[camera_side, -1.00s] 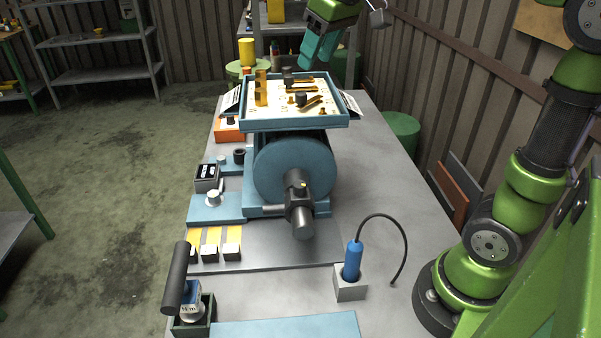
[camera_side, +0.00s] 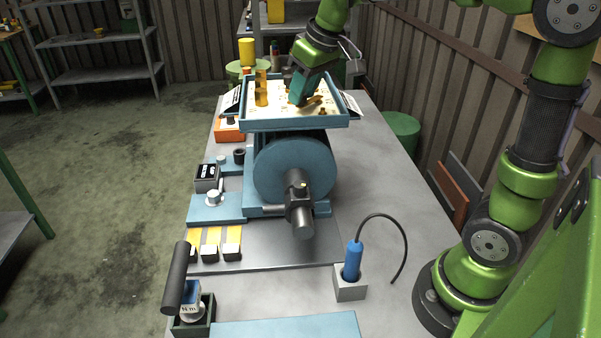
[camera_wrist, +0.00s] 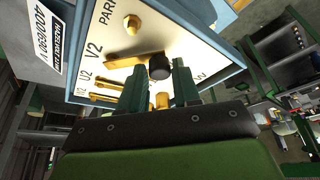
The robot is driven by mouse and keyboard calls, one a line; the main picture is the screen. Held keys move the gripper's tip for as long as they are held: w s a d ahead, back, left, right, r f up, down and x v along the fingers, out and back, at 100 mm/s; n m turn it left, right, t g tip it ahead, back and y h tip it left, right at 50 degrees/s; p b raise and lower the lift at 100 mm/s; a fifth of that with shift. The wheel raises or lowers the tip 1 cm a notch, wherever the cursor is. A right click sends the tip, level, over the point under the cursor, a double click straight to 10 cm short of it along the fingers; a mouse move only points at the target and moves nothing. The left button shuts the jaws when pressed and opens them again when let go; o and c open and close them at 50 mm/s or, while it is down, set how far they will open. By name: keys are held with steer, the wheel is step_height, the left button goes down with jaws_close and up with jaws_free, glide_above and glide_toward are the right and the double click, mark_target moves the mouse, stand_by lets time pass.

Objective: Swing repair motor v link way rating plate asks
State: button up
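The blue motor (camera_side: 285,170) carries an open terminal box (camera_side: 290,125) with a white inner board. In the wrist view the board (camera_wrist: 118,25) shows brass links and studs beside U2, V2 and W markings. One brass link (camera_wrist: 125,55) slants from the V2 side towards a black cap (camera_wrist: 160,66). A white rating plate (camera_wrist: 62,50) reading 400/690 is at the box's left. My gripper (camera_side: 299,102) is down at the box; its parted fingertips (camera_wrist: 160,72) flank the black cap in the wrist view. I cannot tell whether they touch it. The gripper hides part of the board in the side view.
Upright brass pieces (camera_side: 261,90) stand at the box's left inside. A blue tool (camera_side: 353,258) with a black cable stands in a grey holder at the front right. A black-handled torque tool (camera_side: 177,275) stands at the front left. The bench right of the motor is clear.

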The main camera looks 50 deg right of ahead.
jaws_close()
steer(key=shift+w, duration=0.1)
steer(key=w+m+h, duration=0.1)
steer(key=m, duration=0.1)
steer(key=w+m, duration=0.1)
steer(key=m, duration=0.1)
steer(key=shift+w+h, duration=0.1)
steer(key=shift+h, duration=0.3)
steer(key=shift+w+d+m+g+h, duration=0.25)
steer(key=shift+w+m, duration=0.1)
steer(key=shift+m, duration=0.5)
steer(key=shift+w+d+m+g+h, duration=0.2)
steer(key=shift+w+m, duration=0.15)
steer(key=shift+m, duration=0.45)
steer(key=shift+w+d+m+g+h, duration=0.15)
steer(key=shift+w+d+m+h, duration=0.15)
steer(key=shift+m, duration=0.55)
steer(key=shift+o, duration=2.2)
jaws_free()
steer(key=shift+a, duration=0.1)
steer(key=v, duration=1.7)
steer(key=shift+w, duration=0.1)
